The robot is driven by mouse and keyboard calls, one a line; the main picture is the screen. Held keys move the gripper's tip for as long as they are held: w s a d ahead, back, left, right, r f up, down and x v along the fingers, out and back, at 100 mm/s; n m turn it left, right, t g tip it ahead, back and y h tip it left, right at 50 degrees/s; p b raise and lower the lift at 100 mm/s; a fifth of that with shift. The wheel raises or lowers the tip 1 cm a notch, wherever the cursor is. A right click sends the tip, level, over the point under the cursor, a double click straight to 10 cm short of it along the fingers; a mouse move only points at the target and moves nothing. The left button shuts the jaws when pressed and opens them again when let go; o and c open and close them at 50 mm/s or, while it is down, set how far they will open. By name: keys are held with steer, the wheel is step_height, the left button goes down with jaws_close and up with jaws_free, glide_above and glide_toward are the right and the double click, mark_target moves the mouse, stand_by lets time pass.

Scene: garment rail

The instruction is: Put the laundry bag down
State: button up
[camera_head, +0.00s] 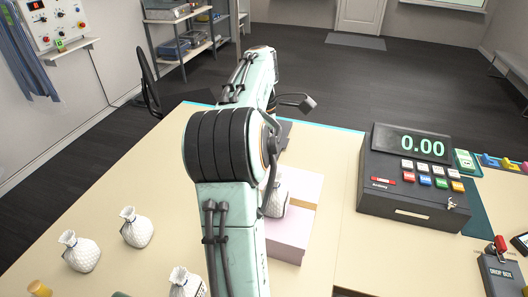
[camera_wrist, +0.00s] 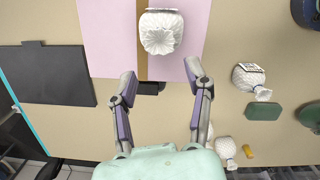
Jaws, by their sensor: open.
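A white, textured laundry bag (camera_head: 277,197) stands on a pink box (camera_head: 288,228), partly hidden by my arm in the head view. In the wrist view the bag (camera_wrist: 161,32) sits over the brown strip that crosses the pink top (camera_wrist: 108,35). My gripper (camera_wrist: 161,74) is open, with its two fingers spread wide. In the wrist view the bag lies beyond the fingertips, with a visible gap and nothing between the fingers. My arm hides the gripper in the head view.
Other white bags (camera_head: 80,252) (camera_head: 137,228) (camera_head: 186,283) stand on the table (camera_head: 110,275) at left. A register-like machine (camera_head: 412,180) reading 0.00 stands at right. A black slab (camera_wrist: 58,74) and a green object (camera_wrist: 263,111) flank the gripper.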

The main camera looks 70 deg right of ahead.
steer(key=w+a+r+m+t+y, duration=0.1)
steer(key=w+a, duration=0.5)
steer(key=a, duration=0.6)
steer(key=w+a+r+t, duration=0.1)
steer(key=w+a, duration=0.5)
steer(key=a, duration=0.7)
steer(key=s+a+f, duration=0.3)
steer(key=s+a, duration=0.2)
steer(key=a, duration=0.3)
steer(key=s+a+f+m, duration=0.1)
steer(key=s+a+f, duration=0.2)
steer(key=a, duration=0.6)
steer(key=shift+s+a+f+g, duration=0.25)
steer(key=shift+s+g, duration=0.15)
steer(key=shift+s, duration=0.7)
steer(key=shift+o, duration=0.4)
steer(key=o, duration=0.8)
steer(key=shift+o, duration=0.2)
